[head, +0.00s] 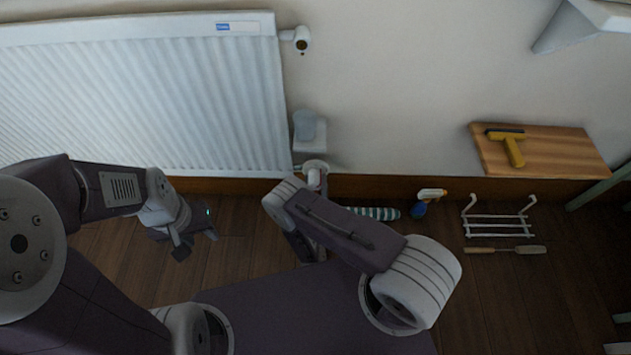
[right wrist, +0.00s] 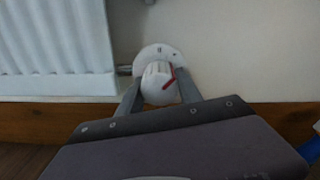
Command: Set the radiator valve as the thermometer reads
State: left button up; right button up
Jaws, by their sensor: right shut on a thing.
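The white radiator (head: 150,95) hangs on the wall at the left in the head view. Its white valve knob (right wrist: 158,82), with a red mark on its right side, sits beside the radiator's lower right corner in the right wrist view. My right gripper (right wrist: 160,95) is shut on the valve knob, one finger on each side. I cannot make out a thermometer.
A wooden board (head: 560,150) with a yellow-handled tool (head: 513,149) is at the right by the wall. On the floor lie a striped roll (head: 376,213), a spray bottle (head: 426,202), a white wire rack (head: 498,220) and a long brush (head: 505,250). Floor is clear around my left gripper.

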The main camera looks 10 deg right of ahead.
jog(key=m+p, duration=0.2)
jog(key=m, duration=0.1)
jog(key=shift+r, duration=0.15)
jog(key=m+p, duration=0.2)
jog(key=m, duration=0.1)
jog(key=shift+a+m, duration=0.1)
jog(key=shift+m, duration=0.3)
jog(key=m+p, duration=0.2)
jog(key=m, duration=0.1)
jog(key=shift+m, duration=0.4)
jog(key=m+p, duration=0.2)
jog(key=m, duration=0.2)
jog(key=m+p, duration=0.1)
jog(key=m, duration=0.3)
jog(key=shift+r+p, duration=0.1)
jog(key=shift+p, duration=0.25)
jog(key=m+p, duration=0.1)
jog(key=m, duration=0.3)
jog(key=shift+m+p, duration=0.3)
jog(key=shift+p, duration=0.1)
jog(key=m+p, duration=0.1)
jog(key=m, duration=0.3)
jog(key=shift+m+p, duration=0.75)
jog(key=shift+m, duration=1.15)
